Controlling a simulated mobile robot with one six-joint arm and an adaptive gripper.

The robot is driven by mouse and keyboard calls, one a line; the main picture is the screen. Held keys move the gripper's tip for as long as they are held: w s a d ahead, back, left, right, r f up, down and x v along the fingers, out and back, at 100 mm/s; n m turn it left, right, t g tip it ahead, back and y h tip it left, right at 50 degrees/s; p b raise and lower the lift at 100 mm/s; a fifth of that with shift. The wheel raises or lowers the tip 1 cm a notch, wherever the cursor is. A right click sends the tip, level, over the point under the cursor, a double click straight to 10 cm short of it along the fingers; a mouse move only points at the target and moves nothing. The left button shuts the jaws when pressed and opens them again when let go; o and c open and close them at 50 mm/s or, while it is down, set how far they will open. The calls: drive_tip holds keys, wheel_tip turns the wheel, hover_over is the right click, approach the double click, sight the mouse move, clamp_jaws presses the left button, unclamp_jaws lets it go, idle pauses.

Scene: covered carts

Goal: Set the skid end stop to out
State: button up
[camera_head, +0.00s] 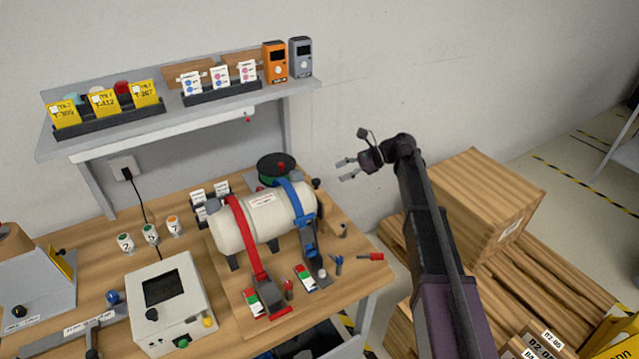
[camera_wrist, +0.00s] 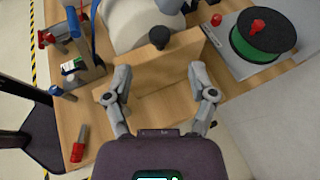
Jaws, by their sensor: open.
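A white cylindrical tank (camera_head: 255,220) lies on a wooden skid on the bench, held by a red strap (camera_head: 240,228) and a blue strap (camera_head: 295,200). At the skid's end is a wooden board (camera_wrist: 150,70) with a black knob (camera_wrist: 160,37), which I take as the end stop; the knob shows beside the tank's right end in the head view (camera_head: 316,183). My gripper (camera_head: 346,170) is open and empty, right of the tank and apart from it. In the wrist view my fingers (camera_wrist: 160,88) appear either side of the board, below the knob. I cannot tell the stop's position.
A green spool (camera_wrist: 262,35) with a red knob stands on a grey plate beside the skid. A red-handled tool (camera_head: 370,257) lies near the bench edge. A shelf (camera_head: 190,120) hangs behind, and a wooden crate (camera_head: 485,205) stands right of my arm.

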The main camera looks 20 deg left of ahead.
sight(319, 180)
drive_tip(key=shift+b+x, duration=1.05)
drive_tip(key=shift+x, duration=2.35)
clamp_jaws()
